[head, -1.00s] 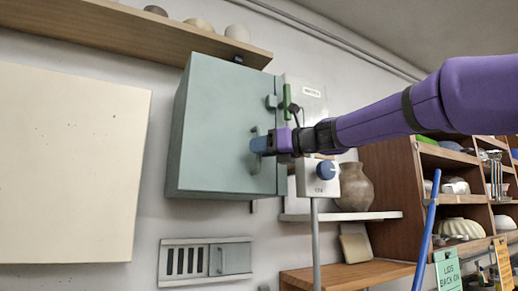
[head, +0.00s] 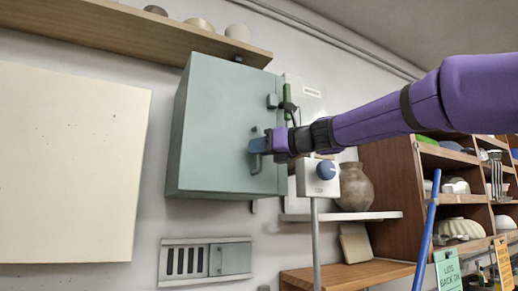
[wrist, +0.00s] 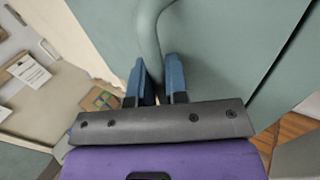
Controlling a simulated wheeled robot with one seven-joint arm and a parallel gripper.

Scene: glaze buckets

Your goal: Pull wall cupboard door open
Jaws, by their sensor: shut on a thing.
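The grey-green wall cupboard (head: 215,150) hangs on the wall at the left of centre in the head view. Its door (head: 235,105) looks shut or nearly so; I cannot tell if there is a small gap. The door's curved bar handle (head: 257,162) stands upright near its right edge, and also shows in the wrist view (wrist: 148,35). My gripper (head: 258,145) reaches in from the right, its blue fingers (wrist: 159,80) shut on the handle. The fingers hide part of the handle. A small latch-like piece (head: 271,101) sits above it.
A wooden shelf (head: 150,35) with pots runs above the cupboard. A small shelf with a vase (head: 355,187) and a wooden rack (head: 400,190) are to the right. A pale panel (head: 70,160) hangs left.

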